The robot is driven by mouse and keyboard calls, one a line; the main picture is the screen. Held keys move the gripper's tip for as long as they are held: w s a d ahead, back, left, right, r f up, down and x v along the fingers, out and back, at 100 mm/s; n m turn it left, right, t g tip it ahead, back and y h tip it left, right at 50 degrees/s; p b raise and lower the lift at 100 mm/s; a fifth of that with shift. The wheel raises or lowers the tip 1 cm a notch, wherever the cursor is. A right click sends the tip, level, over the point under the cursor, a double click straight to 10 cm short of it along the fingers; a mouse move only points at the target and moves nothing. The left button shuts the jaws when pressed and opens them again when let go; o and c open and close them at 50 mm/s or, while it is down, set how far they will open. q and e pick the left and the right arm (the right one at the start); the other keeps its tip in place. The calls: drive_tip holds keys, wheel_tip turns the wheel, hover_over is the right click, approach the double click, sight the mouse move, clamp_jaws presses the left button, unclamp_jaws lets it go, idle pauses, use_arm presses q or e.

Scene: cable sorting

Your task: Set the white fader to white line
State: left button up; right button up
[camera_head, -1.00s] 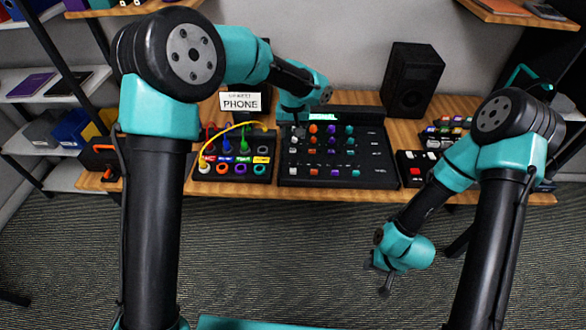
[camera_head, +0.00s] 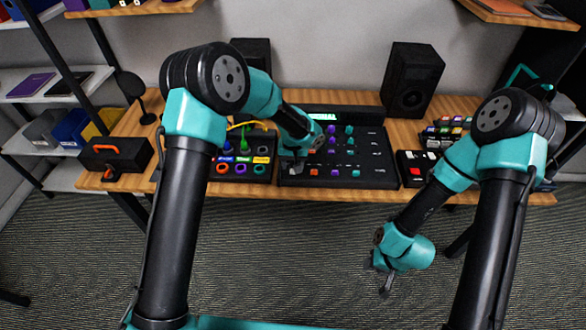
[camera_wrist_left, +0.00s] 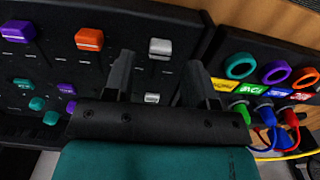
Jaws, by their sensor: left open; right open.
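The white fader (camera_wrist_left: 160,47) is a pale grey-white cap on the black mixer (camera_head: 362,181). In the left wrist view it shows between and just beyond the fingertips of my left gripper (camera_wrist_left: 157,62), which is open. I cannot tell whether either finger touches it. A short pale line (camera_wrist_left: 167,72) shows beside its track. In the head view my left gripper (camera_head: 292,166) is over the mixer's front left part and hides the fader. My right gripper (camera_head: 384,283) hangs open and empty in front of the table, over the floor.
An orange fader (camera_wrist_left: 89,39) and a purple fader (camera_wrist_left: 18,31) sit beside the white one. A patch box (camera_head: 238,181) with coloured rings and cables stands left of the mixer. A small black button box (camera_head: 413,181) stands to its right. A speaker (camera_head: 412,80) stands behind.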

sight(293, 171)
use_arm(q)
drive_tip(key=shift+f, duration=1.5)
clamp_jaws()
